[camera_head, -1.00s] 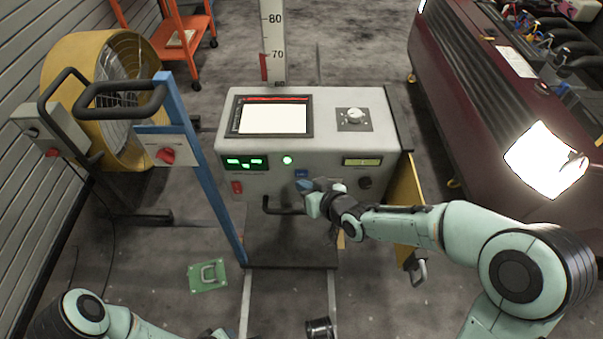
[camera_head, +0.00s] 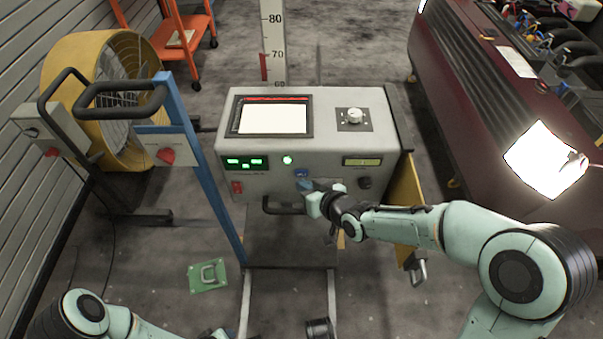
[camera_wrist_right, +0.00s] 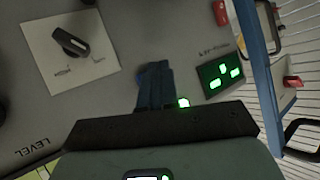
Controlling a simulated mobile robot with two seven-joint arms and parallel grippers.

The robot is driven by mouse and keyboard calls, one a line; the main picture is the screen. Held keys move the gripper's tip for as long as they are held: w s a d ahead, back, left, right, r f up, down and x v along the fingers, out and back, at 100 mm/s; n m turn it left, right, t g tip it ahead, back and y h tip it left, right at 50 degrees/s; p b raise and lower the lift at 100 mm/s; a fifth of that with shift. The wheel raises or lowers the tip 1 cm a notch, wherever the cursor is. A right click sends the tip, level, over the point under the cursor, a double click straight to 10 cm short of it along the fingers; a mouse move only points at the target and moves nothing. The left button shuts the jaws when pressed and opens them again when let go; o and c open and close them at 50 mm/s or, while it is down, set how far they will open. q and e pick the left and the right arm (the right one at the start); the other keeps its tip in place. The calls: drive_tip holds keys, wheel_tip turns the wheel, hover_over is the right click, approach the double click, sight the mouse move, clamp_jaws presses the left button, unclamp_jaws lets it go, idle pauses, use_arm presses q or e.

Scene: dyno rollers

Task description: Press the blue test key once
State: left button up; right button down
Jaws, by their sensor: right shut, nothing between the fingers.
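The blue test key (camera_head: 301,172) is on the front of the grey console (camera_head: 330,150), right of the green lamp and below it. My right gripper (camera_head: 304,184) is shut and empty, with its blue fingertips right at the key's lower edge in the head view. In the right wrist view the shut fingers (camera_wrist_right: 153,85) point at the panel and cover most of the key's place. Whether they touch the key or press it in, I cannot tell. Of my left gripper (camera_head: 217,334) only a small part shows at the bottom edge.
A green display (camera_head: 245,163), a red switch (camera_head: 237,187), a yellowish display (camera_head: 362,162) and a dark knob (camera_head: 365,183) surround the key. A dark handle (camera_head: 282,208) juts out below.

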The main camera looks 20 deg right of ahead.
drive_tip(key=shift+w, duration=0.15)
idle(0.3)
drive_tip(key=shift+w+d, duration=0.1)
drive_tip(key=shift+w, duration=0.2)
drive_tip(key=shift+w+d, duration=0.15)
drive_tip(key=shift+w, duration=0.2)
idle(0.6)
drive_tip(key=shift+s+a, duration=0.25)
drive_tip(key=shift+s, duration=0.5)
drive_tip(key=shift+s+a+b, duration=0.15)
drive_tip(key=shift+s+a, duration=0.1)
drive_tip(key=shift+s, duration=0.55)
drive_tip(key=shift+s+a+b, duration=0.2)
drive_tip(key=shift+s, duration=0.65)
drive_tip(key=shift+s+a+b, duration=0.15)
drive_tip(key=shift+s+a, duration=0.1)
drive_tip(key=shift+s, duration=0.55)
